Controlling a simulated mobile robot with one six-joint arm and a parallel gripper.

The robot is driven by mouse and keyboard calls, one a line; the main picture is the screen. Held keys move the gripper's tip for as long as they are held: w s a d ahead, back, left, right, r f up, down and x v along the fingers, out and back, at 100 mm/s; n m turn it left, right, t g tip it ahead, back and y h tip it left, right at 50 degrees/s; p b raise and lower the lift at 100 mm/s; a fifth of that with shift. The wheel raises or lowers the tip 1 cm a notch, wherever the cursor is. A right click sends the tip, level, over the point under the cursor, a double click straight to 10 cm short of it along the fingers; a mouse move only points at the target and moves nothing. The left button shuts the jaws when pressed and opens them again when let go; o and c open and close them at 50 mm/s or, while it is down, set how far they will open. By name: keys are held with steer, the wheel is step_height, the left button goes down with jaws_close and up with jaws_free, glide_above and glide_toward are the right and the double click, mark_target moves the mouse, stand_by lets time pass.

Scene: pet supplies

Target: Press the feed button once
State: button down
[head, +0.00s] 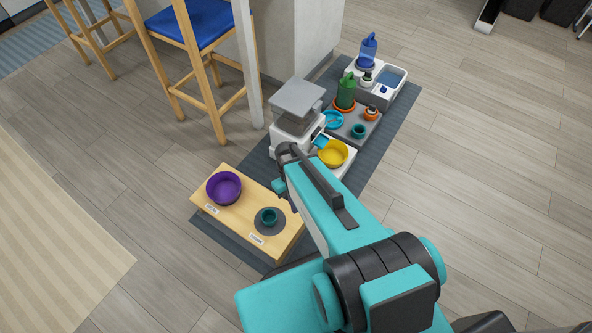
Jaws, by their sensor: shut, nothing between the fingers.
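The pet feeder (290,137) is a white machine with a grey lid (298,95) and a see-through hopper. It stands on the blue-grey mat, with a yellow bowl (333,153) in front of its blue spout (320,142). I cannot make out the feed button; my arm covers the lower front part of the feeder. My gripper (283,186) is at the far end of my teal arm, between the feeder and the low wooden table. It is shut and empty, and its fingertips are mostly hidden. I cannot tell whether it touches anything.
The wooden table (240,222) holds a purple bowl (224,188) and a teal cup (268,216) on a grey disc.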

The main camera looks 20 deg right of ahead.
steer(key=w+d+n+t+b, duration=0.1)
steer(key=w+d+b, duration=0.4)
steer(key=w+b, duration=0.5)
steer(key=w+d+n+t+b, duration=0.2)
steer(key=w+d+b, duration=0.4)
steer(key=w, duration=0.9)
steer(key=shift+r+n+t+b, duration=0.35)
steer(key=shift+n+b, duration=0.45)
steer(key=shift+b, duration=1.1)
steer(key=shift+d+f, duration=0.1)
step_height(320, 180, down, 14)
steer(key=b, duration=0.6)
steer(key=shift+b, duration=0.4)
